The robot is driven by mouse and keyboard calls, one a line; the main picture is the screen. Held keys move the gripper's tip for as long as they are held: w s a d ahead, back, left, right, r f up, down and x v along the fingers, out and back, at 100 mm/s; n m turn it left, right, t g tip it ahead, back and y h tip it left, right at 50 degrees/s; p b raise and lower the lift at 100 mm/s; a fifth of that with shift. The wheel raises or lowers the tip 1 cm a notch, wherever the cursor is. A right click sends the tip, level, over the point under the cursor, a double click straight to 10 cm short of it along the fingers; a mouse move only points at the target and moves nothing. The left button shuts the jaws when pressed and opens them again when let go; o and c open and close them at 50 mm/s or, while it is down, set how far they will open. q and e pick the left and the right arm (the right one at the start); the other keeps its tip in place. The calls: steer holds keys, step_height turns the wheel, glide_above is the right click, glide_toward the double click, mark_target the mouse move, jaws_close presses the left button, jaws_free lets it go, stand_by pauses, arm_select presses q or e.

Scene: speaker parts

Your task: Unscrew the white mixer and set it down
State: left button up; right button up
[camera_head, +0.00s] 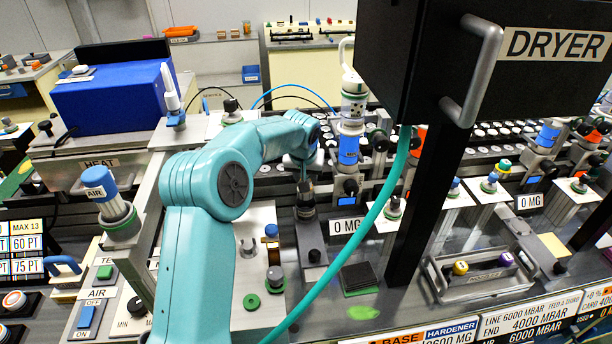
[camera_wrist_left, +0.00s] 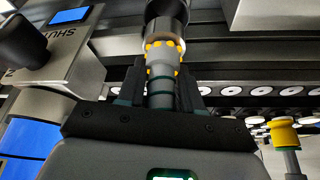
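In the left wrist view, a pale grey-white nozzle-like piece (camera_wrist_left: 161,58) with a ring of yellow marks hangs from a black cylinder (camera_wrist_left: 166,14); it looks like the mixer. The two dark fingers of my left gripper (camera_wrist_left: 161,88) lie close against both sides of its lower part and appear shut on it. The piece is still joined to the black cylinder above. In the head view my teal left arm reaches to the middle, and its gripper (camera_head: 304,172) is small and partly hidden by the wrist. My right gripper is not in view.
The black dryer box (camera_head: 420,60) and its post stand right of my arm. A teal hose (camera_head: 375,208) crosses in front. A silver tray (camera_head: 480,282) sits at the lower right.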

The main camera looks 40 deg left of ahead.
arm_select(q)
steer(key=n+g+y, duration=0.1)
steer(key=n, duration=0.5)
steer(key=shift+s+a+g+y, duration=0.1)
steer(key=shift+a+g+y, duration=0.05)
steer(key=shift+g+y, duration=0.25)
steer(key=n, duration=0.2)
steer(key=n+g, duration=0.1)
steer(key=n, duration=0.1)
steer(key=n+g, duration=0.1)
steer(key=n, duration=0.1)
steer(key=shift+s, duration=0.3)
steer(key=o, duration=0.6)
